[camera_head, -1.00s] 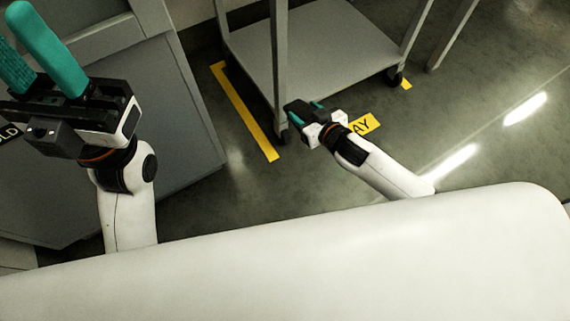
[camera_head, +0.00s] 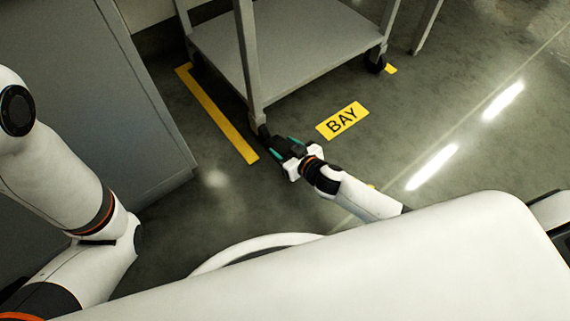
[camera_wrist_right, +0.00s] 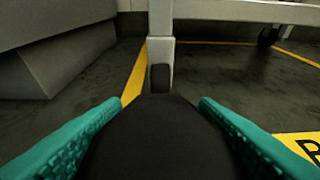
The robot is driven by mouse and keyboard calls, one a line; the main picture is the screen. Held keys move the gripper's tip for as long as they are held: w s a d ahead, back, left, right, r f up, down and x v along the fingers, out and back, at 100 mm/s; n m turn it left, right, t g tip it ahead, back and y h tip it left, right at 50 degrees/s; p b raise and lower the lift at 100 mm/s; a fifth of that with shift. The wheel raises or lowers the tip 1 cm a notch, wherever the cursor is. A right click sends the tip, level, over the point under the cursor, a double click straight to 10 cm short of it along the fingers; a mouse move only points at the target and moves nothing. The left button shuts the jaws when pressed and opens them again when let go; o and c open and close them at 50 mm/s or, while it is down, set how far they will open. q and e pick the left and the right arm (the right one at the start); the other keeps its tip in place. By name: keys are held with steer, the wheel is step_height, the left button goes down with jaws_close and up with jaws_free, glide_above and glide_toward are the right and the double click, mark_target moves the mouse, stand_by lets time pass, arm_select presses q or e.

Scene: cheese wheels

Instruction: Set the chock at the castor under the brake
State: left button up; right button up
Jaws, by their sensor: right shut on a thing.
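My right gripper (camera_head: 286,148) is low by the floor at the near leg of a grey cart (camera_head: 310,62). Its teal fingers are shut on a black chock (camera_wrist_right: 155,140), which fills the space between them in the right wrist view. The chock's far end points at the dark castor (camera_wrist_right: 160,78) under that leg. The chock hides the castor's lower part, so I cannot tell whether they touch. I cannot make out a brake. In the head view my left arm is at the left, with its gripper out of sight.
Another castor (camera_head: 375,63) stands under the cart's right leg. A yellow floor line (camera_head: 218,115) runs left of the near leg, and a yellow BAY sign (camera_head: 342,120) lies right of it. A grey cabinet (camera_head: 90,90) stands at the left. Open floor lies right.

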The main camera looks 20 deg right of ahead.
steer(key=shift+w+f+b, duration=0.1)
steer(key=shift+f+b, duration=1.75)
steer(key=shift+f, duration=0.65)
steer(key=shift+f, duration=0.1)
steer(key=shift+f, duration=0.15)
steer(key=o, duration=1.3)
